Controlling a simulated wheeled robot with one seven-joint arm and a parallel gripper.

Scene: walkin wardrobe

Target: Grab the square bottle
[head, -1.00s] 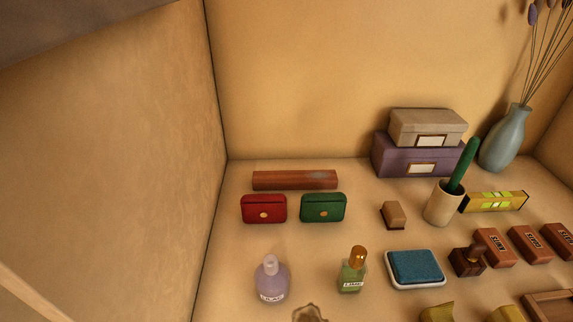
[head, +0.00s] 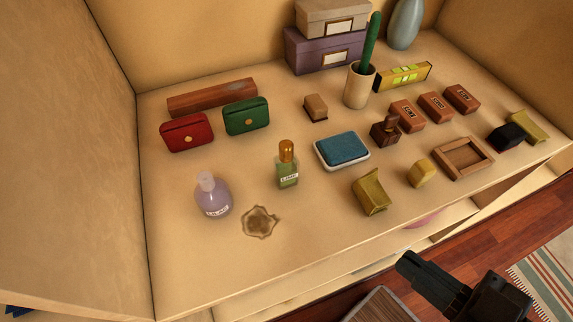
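The square bottle (head: 287,170) is green with a gold cap and a label that seems to read LIME. It stands upright on the shelf top, left of the blue pad in a white tray. A rounder lilac bottle (head: 212,198) with a pale cap stands to its left, apart from it. My gripper (head: 407,262) is black and shows at the lower right, in front of the shelf's front edge and well away from the bottle. Its fingers are not clear enough to tell open from shut.
A brown irregular stain or dish (head: 259,222) lies in front of the two bottles. Red (head: 187,133) and green (head: 246,117) purses are behind them. The blue pad (head: 342,150) and a mustard block (head: 370,192) are to the right. The shelf's front left is bare.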

